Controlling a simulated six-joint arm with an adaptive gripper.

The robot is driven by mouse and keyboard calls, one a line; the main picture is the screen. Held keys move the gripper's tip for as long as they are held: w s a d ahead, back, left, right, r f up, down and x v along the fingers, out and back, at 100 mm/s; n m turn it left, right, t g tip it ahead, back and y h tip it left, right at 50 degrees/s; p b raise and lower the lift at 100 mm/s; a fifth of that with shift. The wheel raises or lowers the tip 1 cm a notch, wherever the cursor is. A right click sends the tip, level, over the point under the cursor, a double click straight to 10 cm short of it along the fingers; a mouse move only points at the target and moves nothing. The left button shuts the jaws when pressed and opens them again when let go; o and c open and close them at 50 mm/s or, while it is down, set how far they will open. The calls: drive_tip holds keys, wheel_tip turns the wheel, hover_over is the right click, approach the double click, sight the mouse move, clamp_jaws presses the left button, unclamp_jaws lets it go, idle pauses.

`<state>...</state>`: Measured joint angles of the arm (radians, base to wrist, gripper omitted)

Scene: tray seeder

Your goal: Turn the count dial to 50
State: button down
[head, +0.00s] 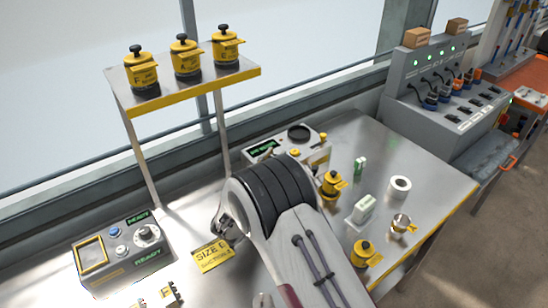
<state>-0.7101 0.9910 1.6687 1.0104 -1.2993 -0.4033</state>
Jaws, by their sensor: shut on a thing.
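A grey control box (122,252) sits at the left of the steel bench. Nothing touches this knob. A second instrument (318,153) with a green display and a black disc stands behind my arm, which covers part of its front. I cannot tell which one carries the count dial, and no dial setting is readable. My arm's large joint and link fill the middle foreground.
A yellow-edged shelf (185,88) holds several yellow pots. A SIZE E card (212,256) lies left of my arm. Yellow pots, a white roll (399,187) and a small metal cup (402,224) stand to the right. A grey rack (440,90) with cables stands at the back right.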

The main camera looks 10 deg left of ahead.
drive_tip(key=shift+m+g+h, duration=0.5)
drive_tip(key=shift+m+h, duration=0.6)
drive_tip(key=shift+h, duration=0.5)
drive_tip(key=shift+m+g+h, duration=0.7)
drive_tip(key=shift+m+h, duration=0.1)
drive_tip(key=shift+h, duration=0.3)
drive_tip(key=shift+d+m+g+h, duration=0.15)
drive_tip(key=shift+m+g+h, duration=1.9)
drive_tip(key=shift+h, duration=0.25)
drive_tip(key=c, duration=1.8)
unclamp_jaws()
drive_tip(key=shift+s, duration=0.1)
drive_tip(key=shift+v, duration=3.75)
